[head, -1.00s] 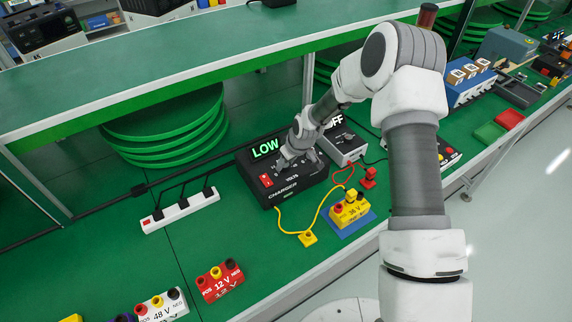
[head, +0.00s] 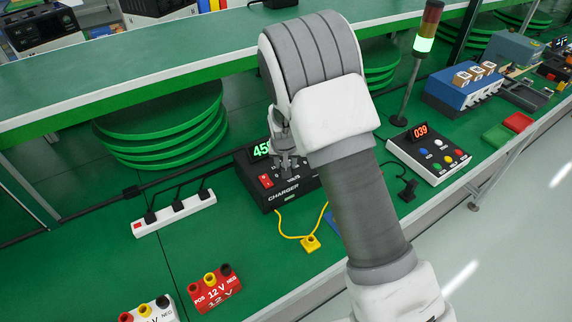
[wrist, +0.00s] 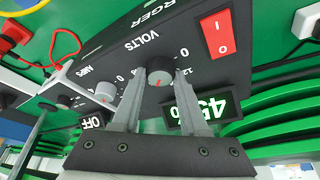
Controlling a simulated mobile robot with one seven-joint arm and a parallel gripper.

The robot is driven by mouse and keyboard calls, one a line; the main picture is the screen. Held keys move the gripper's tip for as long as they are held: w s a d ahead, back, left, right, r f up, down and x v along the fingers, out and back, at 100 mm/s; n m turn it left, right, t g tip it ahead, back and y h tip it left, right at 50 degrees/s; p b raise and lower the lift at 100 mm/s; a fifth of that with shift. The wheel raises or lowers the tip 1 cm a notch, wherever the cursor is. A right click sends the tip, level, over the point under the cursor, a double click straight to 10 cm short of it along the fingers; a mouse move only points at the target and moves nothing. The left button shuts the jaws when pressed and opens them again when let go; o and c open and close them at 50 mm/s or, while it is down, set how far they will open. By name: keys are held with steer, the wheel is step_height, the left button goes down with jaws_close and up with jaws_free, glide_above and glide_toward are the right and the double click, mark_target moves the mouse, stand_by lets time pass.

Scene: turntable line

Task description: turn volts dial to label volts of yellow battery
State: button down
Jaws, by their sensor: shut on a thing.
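The black charger (head: 262,193) stands on the green bench, its lit green display (head: 262,150) starting with 45; the rest is hidden by my arm. In the wrist view the display (wrist: 202,112) is upside down and partly covered by a finger. The grey volts dial (wrist: 160,70) with a red pointer mark sits between the fingers of my gripper (wrist: 160,80), which is shut on it. In the head view my gripper (head: 286,160) is over the charger's top face. The yellow battery is hidden behind my arm now; earlier its label seems to read 36 V.
The amps dial (wrist: 105,91) is close beside one finger. A red switch (head: 266,181) is on the charger. A red 12 V battery (head: 214,289), a white power strip (head: 175,213) and a yellow plug (head: 310,243) lie nearby. A shelf edge (head: 120,98) runs behind.

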steer(key=shift+m, duration=0.3)
steer(key=shift+c, duration=2.2)
jaws_free()
steer(key=v, duration=1.7)
steer(key=shift+a+r+p, duration=0.2)
steer(key=shift+a+p, duration=0.05)
steer(key=shift+p, duration=0.15)
